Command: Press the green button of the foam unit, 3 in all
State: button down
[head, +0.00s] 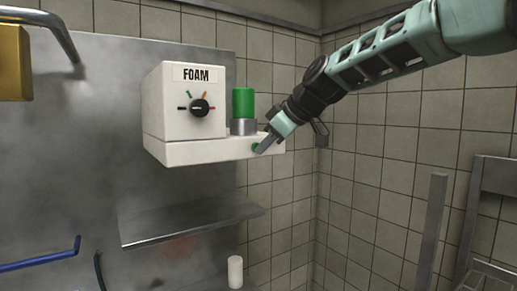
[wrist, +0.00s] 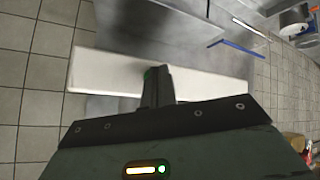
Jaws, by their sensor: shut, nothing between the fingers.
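The white foam unit (head: 165,105) is mounted on the steel wall panel, with a FOAM label and a black dial.
A green-topped cylinder (head: 243,103) stands on the ledge beside the dial housing. A steel shelf (head: 190,220) juts out below, with a white cylinder (head: 235,272) under its right end. A metal rack (head: 490,215) stands at the right. Open space lies between shelf and rack.

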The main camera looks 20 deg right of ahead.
dwell(0.3)
jog(key=shift+s+d+b, duration=0.25)
jog(key=shift+s+b, duration=0.55)
jog(key=shift+b, duration=0.05)
jog(key=shift+s+d+b, duration=0.25)
jog(key=shift+s+b, duration=0.4)
jog(key=shift+s, duration=0.15)
jog(key=shift+s+d+b, duration=0.25)
jog(key=shift+s+b, duration=0.4)
jog(key=shift+s, duration=0.15)
jog(key=shift+s+d+b, duration=0.25)
jog(key=shift+s+b, duration=0.4)
jog(key=shift+s, duration=0.15)
